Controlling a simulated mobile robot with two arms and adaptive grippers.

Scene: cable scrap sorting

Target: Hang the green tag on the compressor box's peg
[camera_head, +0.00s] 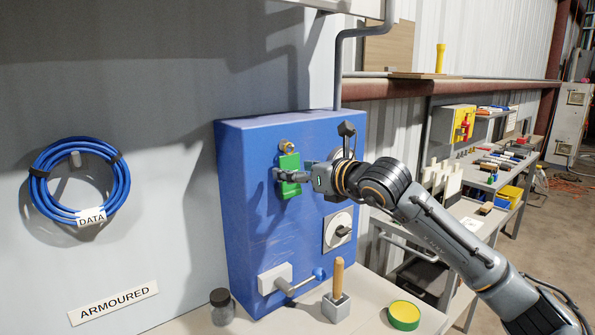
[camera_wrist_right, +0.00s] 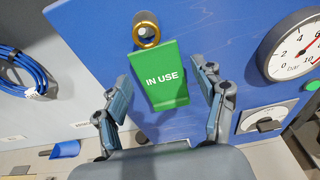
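The compressor box (camera_head: 240,200) is a large blue box on the worktop; its face fills much of the right wrist view (camera_wrist_right: 90,35). My right gripper (camera_wrist_right: 160,78) is open, fingers apart on either side of the tag. My left gripper is not in view.
A pressure gauge (camera_wrist_right: 296,45) and rotary switch (camera_head: 338,230) are to the right on the box. Below are a wood-handled tool (camera_head: 338,278), jar (camera_head: 222,306) and green-yellow round item (camera_head: 404,315). A blue cable coil (camera_head: 80,180) hangs on the left wall.

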